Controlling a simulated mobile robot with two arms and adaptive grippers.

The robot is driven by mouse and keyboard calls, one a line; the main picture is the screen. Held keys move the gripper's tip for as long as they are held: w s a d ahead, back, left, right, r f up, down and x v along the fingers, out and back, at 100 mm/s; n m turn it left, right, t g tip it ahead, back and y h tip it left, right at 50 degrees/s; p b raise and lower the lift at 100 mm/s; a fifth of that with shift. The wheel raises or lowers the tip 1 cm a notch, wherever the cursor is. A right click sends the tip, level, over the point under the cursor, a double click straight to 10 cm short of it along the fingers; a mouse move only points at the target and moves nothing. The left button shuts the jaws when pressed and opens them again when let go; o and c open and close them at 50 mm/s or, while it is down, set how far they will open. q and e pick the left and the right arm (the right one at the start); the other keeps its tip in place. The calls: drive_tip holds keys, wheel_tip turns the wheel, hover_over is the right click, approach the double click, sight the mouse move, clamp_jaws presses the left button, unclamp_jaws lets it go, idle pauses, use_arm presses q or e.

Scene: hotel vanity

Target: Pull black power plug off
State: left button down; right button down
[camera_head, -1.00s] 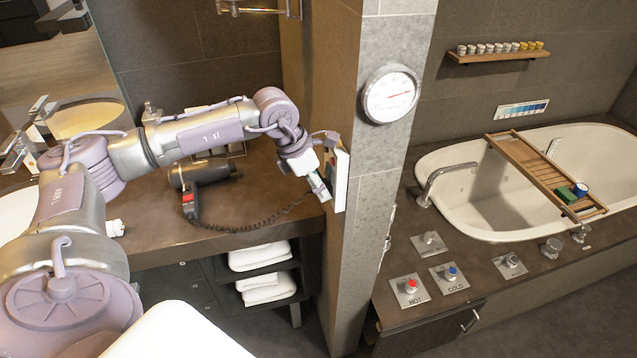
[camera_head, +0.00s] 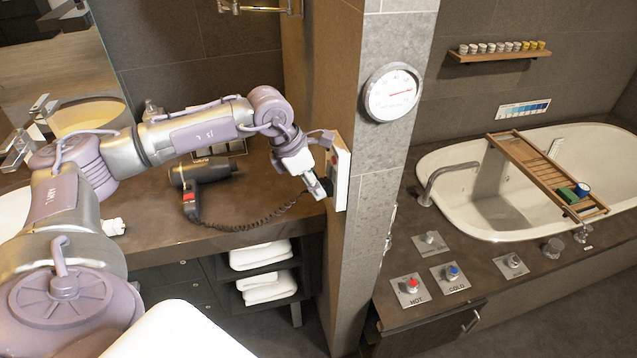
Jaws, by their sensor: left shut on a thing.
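My left gripper (camera_head: 317,188) is at the side wall of the pillar, close in front of a white outlet panel (camera_head: 341,180). It is shut on the black power plug (camera_head: 326,187), of which only a small dark part shows by the fingertips. I cannot tell whether the plug is still seated in the panel. A coiled black cord (camera_head: 255,226) runs from the gripper to a black hair dryer (camera_head: 205,172) lying on the counter. My right gripper is out of view.
The brown counter (camera_head: 245,205) is mostly clear around the cord. The tiled pillar (camera_head: 376,160) with a round gauge (camera_head: 391,92) stands right of the gripper. Beyond it is a bathtub (camera_head: 470,166) with a wooden tray. White towels (camera_head: 265,286) sit on shelves below.

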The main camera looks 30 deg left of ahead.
use_arm(q)
drive_tip(key=shift+s+a, duration=0.25)
drive_tip(key=shift+s+a, duration=0.15)
drive_tip(key=shift+s, duration=0.05)
drive_tip(key=shift+s+a+b, duration=0.4)
drive_tip(key=shift+s, duration=0.1)
drive_tip(key=shift+a, duration=0.1)
drive_tip(key=shift+s+a+b, duration=0.3)
drive_tip(key=shift+s+a, duration=0.1)
drive_tip(key=shift+s, duration=0.2)
drive_tip(key=p+v, duration=0.3)
drive_tip(key=v, duration=0.6)
drive_tip(key=shift+w+p, duration=0.15)
drive_tip(key=shift+p, duration=0.2)
